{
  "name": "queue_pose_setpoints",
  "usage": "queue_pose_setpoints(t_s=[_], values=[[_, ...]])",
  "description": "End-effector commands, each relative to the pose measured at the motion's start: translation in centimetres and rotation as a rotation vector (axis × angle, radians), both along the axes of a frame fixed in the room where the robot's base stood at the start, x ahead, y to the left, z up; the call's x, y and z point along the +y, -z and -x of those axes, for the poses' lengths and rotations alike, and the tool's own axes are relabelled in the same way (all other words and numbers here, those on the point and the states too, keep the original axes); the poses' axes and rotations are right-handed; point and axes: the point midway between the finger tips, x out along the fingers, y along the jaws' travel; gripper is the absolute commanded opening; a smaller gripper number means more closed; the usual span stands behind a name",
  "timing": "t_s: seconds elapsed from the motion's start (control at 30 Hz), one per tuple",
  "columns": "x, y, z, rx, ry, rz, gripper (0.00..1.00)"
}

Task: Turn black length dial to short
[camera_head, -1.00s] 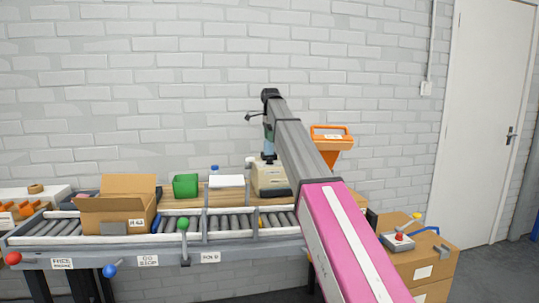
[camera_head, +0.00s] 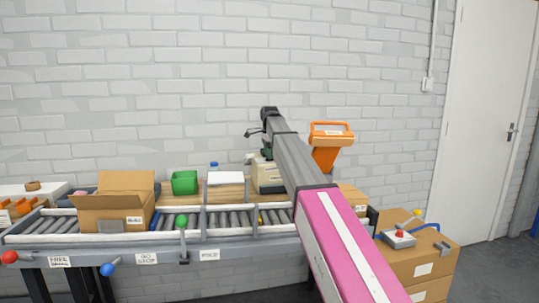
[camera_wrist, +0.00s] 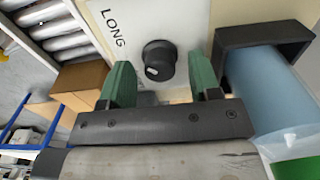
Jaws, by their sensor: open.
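The black length dial (camera_wrist: 158,60) is a round knob on a pale panel (camera_wrist: 185,22) in the wrist view. A light mark shows low on its face. The word LONG (camera_wrist: 113,28) is printed to its left; no SHORT label is visible. My gripper (camera_wrist: 164,72) is open, its two green fingers on either side below the dial, with no clear contact. In the head view, the dial cannot be made out; the cream machine (camera_head: 266,175) stands on the bench, partly hidden by my arm.
A black bracket (camera_wrist: 264,38) holding a light-blue cylinder (camera_wrist: 265,95) is close to the right finger. An orange hopper (camera_head: 331,135) stands right of my arm.

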Motion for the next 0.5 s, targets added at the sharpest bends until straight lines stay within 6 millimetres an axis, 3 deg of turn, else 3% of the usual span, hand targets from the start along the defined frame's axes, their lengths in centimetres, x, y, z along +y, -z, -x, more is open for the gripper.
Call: queue_pose_setpoints(t_s=[0.27,0.3,0.43,0.5], values=[[0.00,0.17,-0.02,0.000,0.000,0.000,0.57],[0.00,0.17,-0.02,0.000,0.000,0.000,0.51],[0.00,0.17,-0.02,0.000,0.000,0.000,0.08],[0.00,0.17,-0.02,0.000,0.000,0.000,0.08]])
